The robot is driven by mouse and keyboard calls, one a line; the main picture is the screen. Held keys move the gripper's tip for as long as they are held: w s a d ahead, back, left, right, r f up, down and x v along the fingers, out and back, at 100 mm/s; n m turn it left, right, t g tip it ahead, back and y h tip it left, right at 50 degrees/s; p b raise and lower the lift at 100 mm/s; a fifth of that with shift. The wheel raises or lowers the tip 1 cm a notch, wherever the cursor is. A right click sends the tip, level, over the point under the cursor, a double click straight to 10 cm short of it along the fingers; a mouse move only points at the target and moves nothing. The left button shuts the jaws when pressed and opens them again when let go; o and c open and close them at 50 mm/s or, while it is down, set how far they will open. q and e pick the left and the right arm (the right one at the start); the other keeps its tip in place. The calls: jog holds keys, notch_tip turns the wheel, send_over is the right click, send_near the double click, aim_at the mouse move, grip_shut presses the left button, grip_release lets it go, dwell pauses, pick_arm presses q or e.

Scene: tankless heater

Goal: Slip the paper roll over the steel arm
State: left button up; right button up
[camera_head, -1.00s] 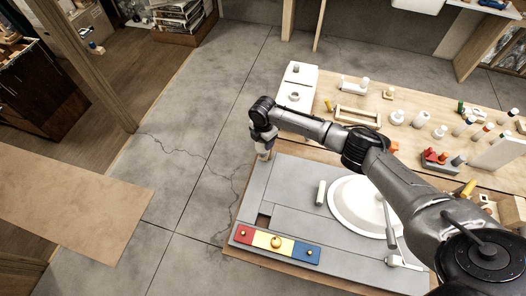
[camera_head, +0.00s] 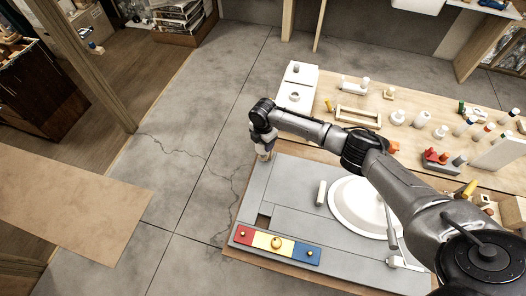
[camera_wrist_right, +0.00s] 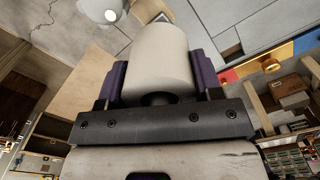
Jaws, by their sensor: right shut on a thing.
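My right gripper (camera_head: 264,150) is at the left back corner of the grey panel in the head view. In the right wrist view its two purple fingers (camera_wrist_right: 160,82) are shut on the sides of the off-white paper roll (camera_wrist_right: 160,60). In the head view only a small pale end of the roll shows below the fingers. A rounded white piece with a bright round end (camera_wrist_right: 104,10) lies beyond the roll in the wrist view; I cannot tell whether it is part of the steel arm. I cannot pick out the steel arm with certainty. My left gripper is not in view.
The grey panel (camera_head: 290,205) carries a white basin (camera_head: 345,205), a white cylinder (camera_head: 321,193) and a red, yellow and blue strip (camera_head: 276,242). Bottles and blocks crowd the wooden table (camera_head: 375,95) behind. Open concrete floor lies left of the panel.

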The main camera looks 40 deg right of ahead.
jog(key=shift+f, duration=0.15)
jog(key=o, duration=1.2)
jog(key=shift+r, duration=0.4)
notch_tip(320, 180, up, 13)
jog(key=shift+r+b, duration=0.1)
jog(key=shift+b, duration=0.45)
